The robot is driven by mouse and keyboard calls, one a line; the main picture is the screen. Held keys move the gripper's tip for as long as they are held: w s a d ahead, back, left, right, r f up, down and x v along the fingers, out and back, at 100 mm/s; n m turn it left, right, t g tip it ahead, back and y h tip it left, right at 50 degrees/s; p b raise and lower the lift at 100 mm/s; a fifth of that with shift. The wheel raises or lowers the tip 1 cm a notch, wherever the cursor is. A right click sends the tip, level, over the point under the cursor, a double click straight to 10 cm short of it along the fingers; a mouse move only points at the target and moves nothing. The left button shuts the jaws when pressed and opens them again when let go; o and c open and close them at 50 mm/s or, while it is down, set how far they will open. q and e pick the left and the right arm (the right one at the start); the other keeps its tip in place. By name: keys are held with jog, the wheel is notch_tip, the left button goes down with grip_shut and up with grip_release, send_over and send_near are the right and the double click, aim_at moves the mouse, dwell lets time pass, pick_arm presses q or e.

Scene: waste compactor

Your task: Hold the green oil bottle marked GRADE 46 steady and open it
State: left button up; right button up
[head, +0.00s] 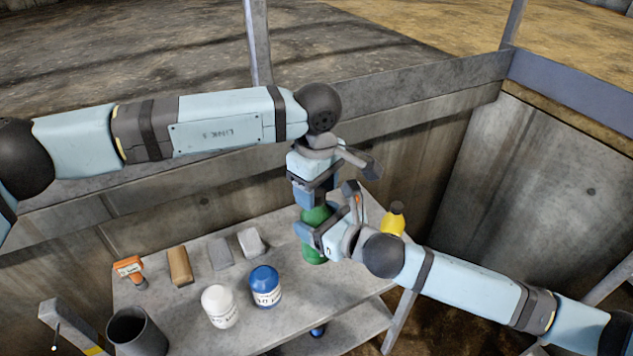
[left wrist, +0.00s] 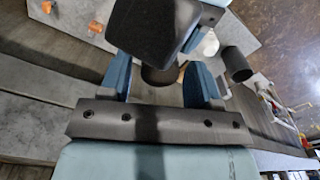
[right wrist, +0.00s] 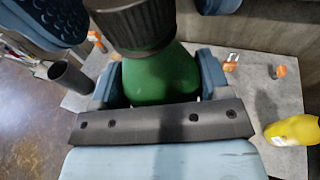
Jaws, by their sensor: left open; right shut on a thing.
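The green bottle (head: 314,254) stands upright at the back right of the table, and its green body (right wrist: 160,80) fills the space between my right gripper's fingers. My right gripper (head: 320,233) is shut on the bottle's body from the right. The bottle's black ribbed cap (right wrist: 142,25) is on top. My left gripper (head: 313,197) is open and points down over the cap, with a finger on either side in the left wrist view (left wrist: 160,85). The head view hides the cap behind my left gripper. No GRADE 46 marking can be read.
A yellow bottle (head: 393,220) stands close behind my right wrist. A concrete wall runs behind.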

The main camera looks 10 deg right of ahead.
pick_arm(q)
jog(key=c, duration=0.9)
jog(key=n, duration=0.6)
jog(key=shift+c, duration=0.2)
jog(key=n, duration=0.4)
jog(key=shift+r+n, duration=0.1)
jog(key=shift+n, duration=0.2)
jog(key=n, duration=0.3)
jog(key=shift+n, duration=0.4)
jog(key=shift+r, duration=0.1)
jog(key=shift+d+r, duration=0.1)
jog(key=shift+r, duration=0.9)
